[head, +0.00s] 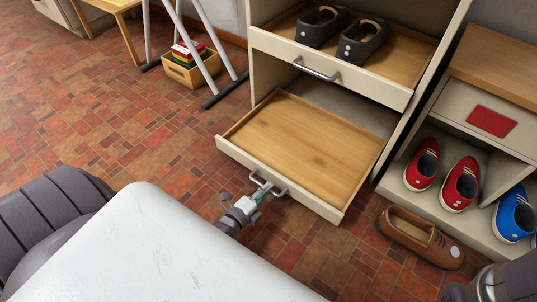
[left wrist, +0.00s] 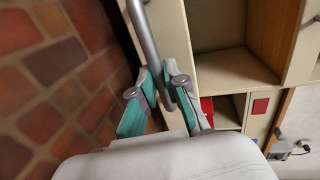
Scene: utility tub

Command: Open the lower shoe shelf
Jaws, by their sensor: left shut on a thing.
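The lower shoe shelf (head: 300,148) is a wooden tray with a cream front, pulled well out of the cabinet and empty. Its grey bar handle (head: 278,190) is on the front panel. My left gripper (head: 259,193) is shut on this handle, in front of the shelf. In the left wrist view, the teal-padded fingers (left wrist: 166,82) close around the handle bar (left wrist: 145,35). The upper shelf (head: 345,77) is above, with its own handle (head: 317,70) and a pair of dark shoes (head: 362,42).
A brown shoe (head: 420,238) lies on the tiled floor right of the open shelf. A side unit (head: 490,85) holds red shoes (head: 460,184) and a blue shoe (head: 513,215). A wooden crate (head: 192,72) stands behind left.

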